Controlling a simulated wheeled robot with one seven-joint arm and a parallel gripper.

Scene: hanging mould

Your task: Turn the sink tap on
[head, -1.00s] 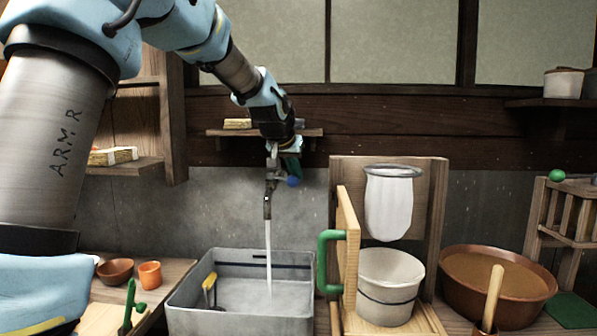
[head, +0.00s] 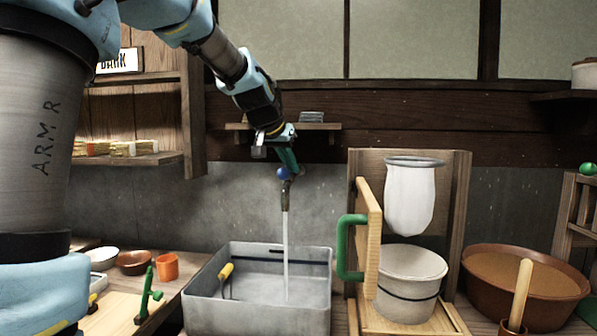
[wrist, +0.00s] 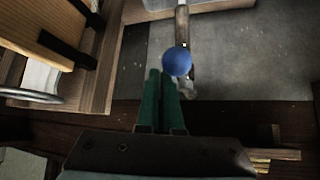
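The sink tap (head: 286,192) is on the wall above the grey sink (head: 205,299), with a blue ball (head: 283,173) at its top. A white stream of water (head: 286,240) runs straight down from the spout into the sink. My gripper (head: 293,168) hangs just above the blue ball, with its green fingers pointing down. In the wrist view, the fingers (wrist: 160,75) lie side by side with nothing between them. The blue ball (wrist: 177,62) is right at the fingertips; I cannot tell whether they touch. The tap body (wrist: 182,25) is partly hidden behind the ball.
A wooden stand (head: 459,200) with a green handle (head: 343,245), a white cloth bag (head: 410,200) and a white bucket (head: 408,285) stands right of the sink. A small shelf (head: 325,126) is behind my gripper. Bowls and a cup (head: 168,267) sit on the left counter.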

